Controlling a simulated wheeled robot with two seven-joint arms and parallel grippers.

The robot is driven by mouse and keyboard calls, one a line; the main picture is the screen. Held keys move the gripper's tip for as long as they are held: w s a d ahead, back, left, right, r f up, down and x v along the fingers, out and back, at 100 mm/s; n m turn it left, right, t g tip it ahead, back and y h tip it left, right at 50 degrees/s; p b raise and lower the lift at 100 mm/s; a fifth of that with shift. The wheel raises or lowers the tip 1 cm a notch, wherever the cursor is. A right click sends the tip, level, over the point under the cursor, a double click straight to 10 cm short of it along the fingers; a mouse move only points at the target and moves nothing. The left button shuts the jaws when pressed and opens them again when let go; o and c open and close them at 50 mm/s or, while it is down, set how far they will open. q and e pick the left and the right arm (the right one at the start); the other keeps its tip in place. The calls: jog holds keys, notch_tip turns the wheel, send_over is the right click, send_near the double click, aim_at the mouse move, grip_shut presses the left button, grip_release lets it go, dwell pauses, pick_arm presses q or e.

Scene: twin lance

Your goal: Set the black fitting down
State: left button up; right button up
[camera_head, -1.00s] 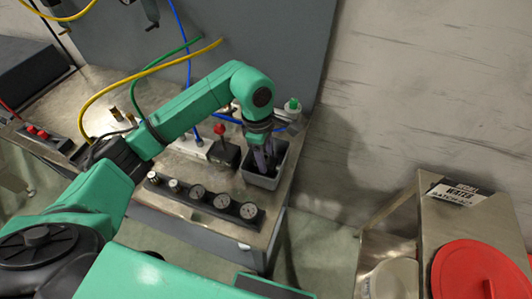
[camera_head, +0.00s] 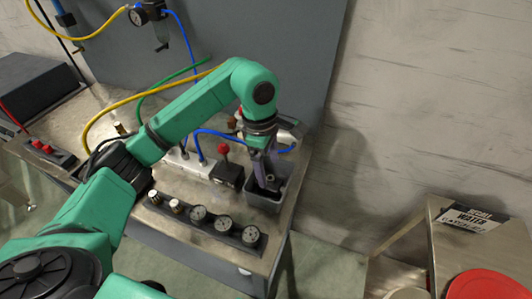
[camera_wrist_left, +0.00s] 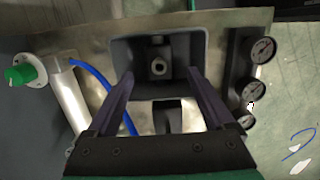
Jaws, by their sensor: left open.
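The black fitting (camera_wrist_left: 158,64) lies inside a grey bin (camera_wrist_left: 119,48) in the left wrist view, with its round opening facing the camera. It also shows as a small dark shape in the bin (camera_head: 262,202) in the head view, partly hidden by the bin wall and my fingers. My left gripper (camera_wrist_left: 158,78) is open. Its two fingers are spread to either side of the fitting in the picture, with a gap on both sides. In the head view my left gripper (camera_head: 261,165) points down over the bin. My right gripper is not in view.
A black valve block with a red knob (camera_head: 224,149) stands just left of the bin. A strip of several gauges (camera_head: 223,224) runs along the bench front. A cart stands at right.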

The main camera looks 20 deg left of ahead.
pick_arm(q)
notch_tip(320, 180, up, 7)
jog(key=shift+a+b, duration=0.35)
jog(key=shift+a, duration=0.1)
